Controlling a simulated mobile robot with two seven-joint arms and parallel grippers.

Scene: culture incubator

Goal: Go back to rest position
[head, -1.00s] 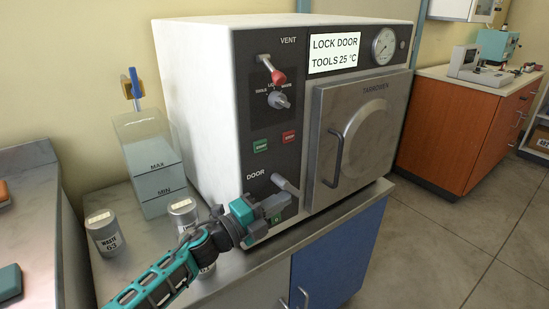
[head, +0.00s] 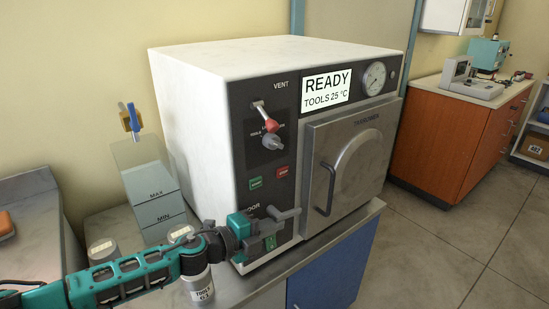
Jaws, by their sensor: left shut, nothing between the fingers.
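The incubator (head: 200,120) is a white box with a dark control panel, and its display (head: 326,87) reads "READY TOOLS 25 °C". Its grey door (head: 352,160) is closed. The door lever (head: 284,214) sticks out to the right, roughly level. My left gripper (head: 268,226) is shut and empty, right at the lever and in front of the lower panel. I cannot tell whether it touches the lever. It partly covers the "DOOR" label. My right gripper is out of view.
A water tank (head: 150,195) and labelled canisters (head: 103,255) stand left of the incubator, some partly behind my left arm. The steel counter (head: 345,228) has a narrow front edge. Open floor (head: 450,235) lies to the right, before an orange cabinet (head: 450,140).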

